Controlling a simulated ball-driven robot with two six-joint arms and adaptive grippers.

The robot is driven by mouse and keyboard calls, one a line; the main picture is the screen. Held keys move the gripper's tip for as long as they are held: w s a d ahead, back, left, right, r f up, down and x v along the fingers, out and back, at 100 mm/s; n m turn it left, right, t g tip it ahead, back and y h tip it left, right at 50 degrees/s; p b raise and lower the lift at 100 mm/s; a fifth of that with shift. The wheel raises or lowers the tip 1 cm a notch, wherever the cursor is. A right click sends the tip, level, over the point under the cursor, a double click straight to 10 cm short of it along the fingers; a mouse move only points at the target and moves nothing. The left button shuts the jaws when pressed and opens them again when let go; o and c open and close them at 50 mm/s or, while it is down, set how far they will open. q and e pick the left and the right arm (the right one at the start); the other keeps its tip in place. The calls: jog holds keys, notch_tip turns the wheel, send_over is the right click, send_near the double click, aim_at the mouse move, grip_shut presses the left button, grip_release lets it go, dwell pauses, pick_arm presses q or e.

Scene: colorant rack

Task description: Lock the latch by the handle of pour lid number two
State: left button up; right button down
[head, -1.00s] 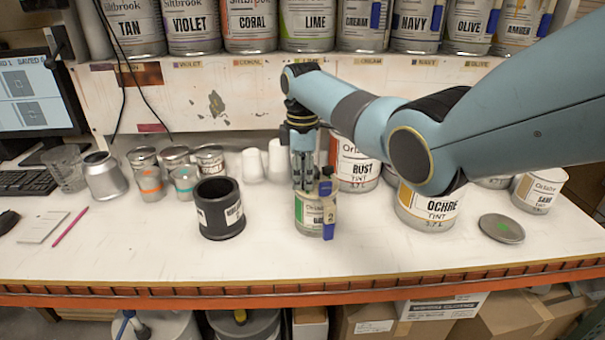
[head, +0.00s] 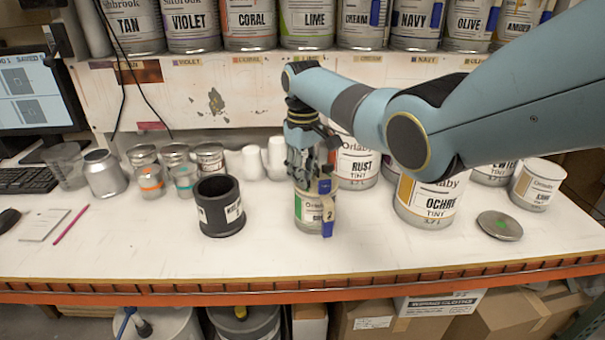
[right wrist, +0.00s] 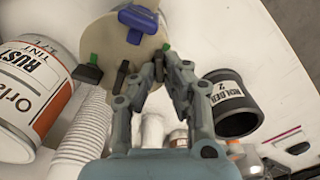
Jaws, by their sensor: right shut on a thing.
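Pour lid number two, beige with a blue part (right wrist: 138,17) and green tabs, sits on a small can (head: 309,213) with a green label. The lid's beige top (right wrist: 118,45) shows in the right wrist view. A blue strip marked 2 (head: 327,213) hangs at the can's front in the head view. My right gripper (head: 307,181) is at the top of the can. In the right wrist view its fingertips (right wrist: 168,62) are closed at the lid's edge on a small dark piece beside a green tab, apparently the latch handle, mostly hidden by the fingers. My left gripper is out of view.
A black holder (head: 220,206) stands left of the can. The RUST tin (head: 354,166) and OCHRE tin (head: 427,203) stand to the right. White bottles (head: 253,163) are behind. A loose round lid (head: 500,226) lies at the right. The front strip of the bench is clear.

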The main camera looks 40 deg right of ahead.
jog(key=shift+m, duration=0.9)
jog(key=shift+d, duration=0.1)
jog(key=c, duration=1.4)
grip_release()
jog(key=shift+c, duration=0.2)
